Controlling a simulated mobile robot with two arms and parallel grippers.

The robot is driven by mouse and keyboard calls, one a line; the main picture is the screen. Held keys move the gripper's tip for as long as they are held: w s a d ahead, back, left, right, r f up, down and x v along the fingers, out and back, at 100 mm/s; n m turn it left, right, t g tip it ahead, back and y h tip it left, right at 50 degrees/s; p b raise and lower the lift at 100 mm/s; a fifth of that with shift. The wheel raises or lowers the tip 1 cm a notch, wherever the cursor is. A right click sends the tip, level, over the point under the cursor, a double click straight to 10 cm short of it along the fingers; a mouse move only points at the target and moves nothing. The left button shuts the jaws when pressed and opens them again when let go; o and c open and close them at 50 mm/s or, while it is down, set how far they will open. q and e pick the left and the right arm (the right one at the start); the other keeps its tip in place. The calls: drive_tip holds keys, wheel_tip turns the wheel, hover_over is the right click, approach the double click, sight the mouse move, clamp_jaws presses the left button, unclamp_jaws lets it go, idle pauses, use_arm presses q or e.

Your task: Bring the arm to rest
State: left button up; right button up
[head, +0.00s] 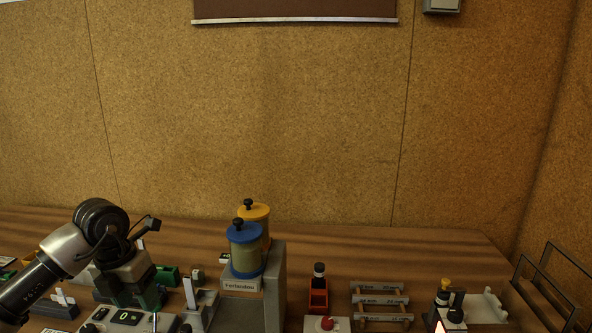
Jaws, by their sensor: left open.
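My left arm (40,280) comes in from the lower left and bends at a dark round joint. Below the joint, my left gripper (130,300) points down over the crowded front left of the bench. Its jaws are open, with dark green fingers low beside a device with a small display (126,318). I see nothing held between them, though the fingertips are partly hidden among the things there. My right gripper is not in view.
A red holder (318,296), a rod rack (382,305) and dark upright frames (546,285) stand rightward. The bench's back strip (370,245) is clear before the cork wall (250,120).

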use_arm(q)
drive_tip(key=s+d+r+t+h, duration=0.1)
drive_tip(key=s+d+h, duration=0.1)
drive_tip(key=d+h, duration=0.8)
drive_tip(key=s+d+t+h, duration=0.2)
drive_tip(key=d+h, duration=0.4)
drive_tip(key=d, duration=0.8)
drive_tip(key=a+f+n+t+y, duration=0.2)
drive_tip(key=a+n+t+y, duration=0.45)
drive_tip(key=n, duration=0.75)
drive_tip(key=a+f+n+t+y, duration=0.2)
drive_tip(key=a+n+t+y, duration=0.2)
drive_tip(key=n+t+y, duration=0.55)
drive_tip(key=s+a+f+n+g+y, duration=0.2)
drive_tip(key=s+a+f+n+g, duration=0.2)
drive_tip(key=f+n, duration=0.4)
drive_tip(key=s+f+n+g, duration=0.2)
drive_tip(key=s+f+g, duration=0.4)
drive_tip(key=s, duration=0.4)
drive_tip(key=s+f+n+g, duration=0.2)
drive_tip(key=s+f+g, duration=0.4)
drive_tip(key=s, duration=0.4)
wheel_tip(320, 180, down, 24)
drive_tip(key=g, duration=0.1)
drive_tip(key=s+a+f+g, duration=0.1)
drive_tip(key=s+a+f, duration=0.2)
drive_tip(key=s+f, duration=1.3)
drive_tip(key=shift+s+a+f, duration=0.2)
drive_tip(key=shift+s+f, duration=0.05)
drive_tip(key=shift+f, duration=0.3)
